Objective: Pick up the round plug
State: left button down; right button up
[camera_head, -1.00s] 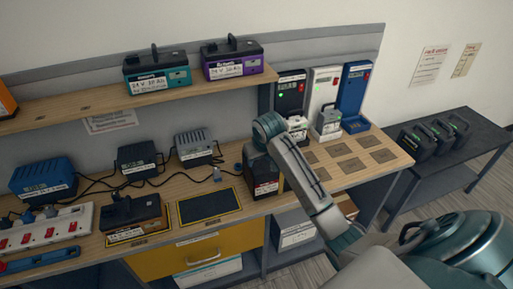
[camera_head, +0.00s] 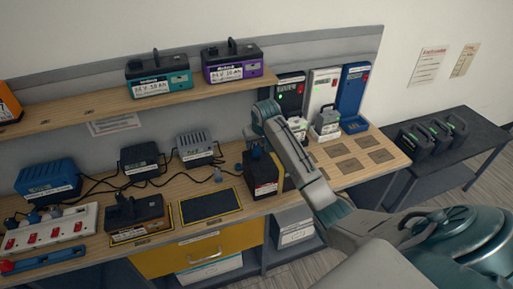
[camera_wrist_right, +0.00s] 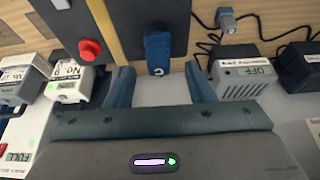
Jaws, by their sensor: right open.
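A small grey-blue plug (camera_head: 217,174) stands on the bench behind the yellow-edged dark mat; it also shows at the top right of the right wrist view (camera_wrist_right: 227,18). I cannot tell for sure whether this is the round one. Blue-grey plugs (camera_head: 32,217) sit at the white power strip on the left. My right gripper (camera_wrist_right: 160,82) is open, with nothing between its two blue fingers. In the head view my arm hides most of the gripper. My left gripper is not in view.
Chargers (camera_head: 195,148) with black cables line the back of the bench. A power strip (camera_head: 45,232) and a battery (camera_head: 137,215) stand left of the mat (camera_head: 210,205). Charging docks (camera_head: 353,90) stand at the right. A shelf (camera_head: 110,108) overhangs the back.

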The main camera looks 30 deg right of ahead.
aim_at(257, 145)
jog(key=shift+p+x, duration=0.5)
jog(key=shift+x, duration=1.15)
jog(key=shift+s, duration=0.1)
grip_shut()
